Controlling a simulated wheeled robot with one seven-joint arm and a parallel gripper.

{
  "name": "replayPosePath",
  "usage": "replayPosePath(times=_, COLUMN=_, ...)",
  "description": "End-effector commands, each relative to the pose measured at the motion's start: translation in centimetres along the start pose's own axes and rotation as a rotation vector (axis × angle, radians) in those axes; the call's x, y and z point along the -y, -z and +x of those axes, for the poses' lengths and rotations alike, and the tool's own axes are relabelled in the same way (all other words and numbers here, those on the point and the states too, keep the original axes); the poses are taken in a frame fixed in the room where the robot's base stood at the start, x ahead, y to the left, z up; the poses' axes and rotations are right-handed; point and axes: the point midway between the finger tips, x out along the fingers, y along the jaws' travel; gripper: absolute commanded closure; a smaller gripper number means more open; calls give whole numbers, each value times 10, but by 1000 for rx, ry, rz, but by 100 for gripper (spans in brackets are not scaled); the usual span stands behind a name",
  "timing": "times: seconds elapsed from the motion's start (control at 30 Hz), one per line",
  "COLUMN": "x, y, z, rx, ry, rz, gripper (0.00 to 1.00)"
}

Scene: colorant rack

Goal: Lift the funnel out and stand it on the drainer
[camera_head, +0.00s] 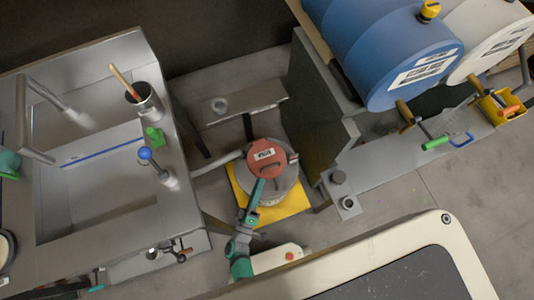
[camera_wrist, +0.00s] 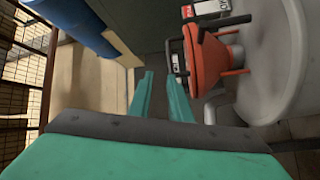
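The orange-red funnel (camera_wrist: 208,60) has a black frame with a loop handle and a small label. It sits at the grey drum's top (camera_wrist: 272,75), right of centre in the wrist view. In the head view the funnel (camera_head: 266,153) is a red round shape on the drum (camera_head: 272,192). My gripper (camera_wrist: 159,76) has two teal fingers apart with nothing between them. The funnel's black handle is just beyond and right of the right fingertip; contact cannot be told. In the head view my teal gripper (camera_head: 258,182) reaches the funnel's near side. I cannot single out the drainer.
The drum stands on a yellow base (camera_head: 286,211). A grey panel (camera_head: 318,105) and a blue barrel (camera_head: 385,50) are at right.

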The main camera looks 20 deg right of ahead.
Motion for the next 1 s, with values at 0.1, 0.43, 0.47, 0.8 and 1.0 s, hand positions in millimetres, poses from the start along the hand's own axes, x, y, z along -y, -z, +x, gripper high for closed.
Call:
replayPosePath(times=0.1, x=12, y=-12, z=14, rx=53, ry=-27, rz=-124, gripper=82)
replayPosePath(times=0.43, x=17, y=-20, z=36, rx=89, ry=-42, rz=-210, gripper=82)
replayPosePath(times=0.47, x=16, y=-20, z=39, rx=89, ry=-42, rz=-209, gripper=82)
replayPosePath(times=0.8, x=15, y=-23, z=78, rx=88, ry=-40, rz=-207, gripper=82)
replayPosePath(times=1.0, x=15, y=-22, z=95, rx=87, ry=-40, rz=-206, gripper=82)
